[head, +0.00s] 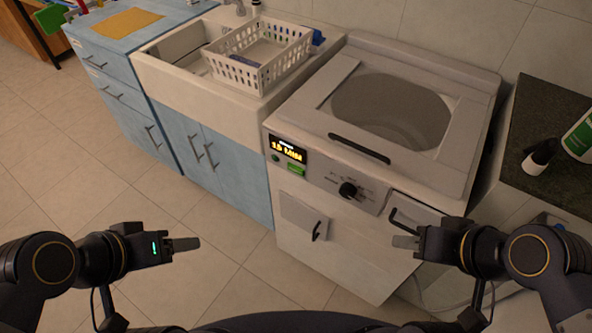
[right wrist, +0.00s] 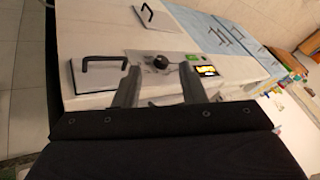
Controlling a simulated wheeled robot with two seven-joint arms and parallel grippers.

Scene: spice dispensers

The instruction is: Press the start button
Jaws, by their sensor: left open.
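The washing machine (head: 385,238) stands right of centre in the head view, with a lit yellow display (head: 288,149) on its front panel. A green rectangular button (head: 296,169) sits just below the display. It also shows in the right wrist view (right wrist: 191,57) beside the display (right wrist: 207,71). My left gripper (head: 198,244) is open and empty, over the floor left of the machine. My right gripper (head: 396,241) is in front of the machine's lower right. In the right wrist view its fingers (right wrist: 157,80) are apart with nothing between them. Neither gripper appears to touch the button.
A black knob (head: 348,189) and black handles (head: 316,230) stick out from the machine's front. A sink with a white basket (head: 258,80) and blue cabinets (head: 205,150) are to the left. A dark counter (head: 545,110) with bottles is at right. Floor in front is clear.

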